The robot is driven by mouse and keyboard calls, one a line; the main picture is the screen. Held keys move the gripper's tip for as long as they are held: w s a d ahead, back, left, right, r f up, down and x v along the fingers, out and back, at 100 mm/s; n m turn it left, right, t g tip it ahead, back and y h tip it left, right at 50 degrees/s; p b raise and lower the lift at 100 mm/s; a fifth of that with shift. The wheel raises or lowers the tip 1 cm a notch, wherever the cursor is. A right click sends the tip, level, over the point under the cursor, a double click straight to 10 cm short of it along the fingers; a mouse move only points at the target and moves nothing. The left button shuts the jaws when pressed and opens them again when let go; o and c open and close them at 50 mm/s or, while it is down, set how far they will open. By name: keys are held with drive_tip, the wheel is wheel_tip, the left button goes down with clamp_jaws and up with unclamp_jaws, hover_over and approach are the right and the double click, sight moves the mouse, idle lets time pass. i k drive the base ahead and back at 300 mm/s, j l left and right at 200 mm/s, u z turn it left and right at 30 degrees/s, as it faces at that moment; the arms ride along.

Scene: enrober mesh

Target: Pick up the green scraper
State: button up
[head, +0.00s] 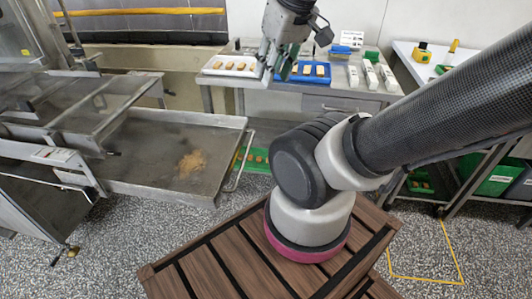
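My gripper (272,66) hangs over the front edge of the worktable at the back, pointing down. A narrow green piece (287,64), which may be the green scraper, shows right at its fingers, in front of the blue tray. It is small and partly covered by the gripper. I cannot tell whether the fingers are closed on it or it lies behind them.
A white tray (229,73) and a blue tray (327,75), both with light brown pieces, lie on the worktable (335,101). Several green-and-white items stand to their right. A metal catch tray (150,184) with brown crumbs is at left. Yellow lines mark the floor at right.

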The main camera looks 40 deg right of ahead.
sight(372, 55)
drive_tip(key=z, duration=1.8)
drive_tip(key=u, duration=1.3)
drive_tip(key=z, duration=1.3)
drive_tip(key=i+l, duration=0.1)
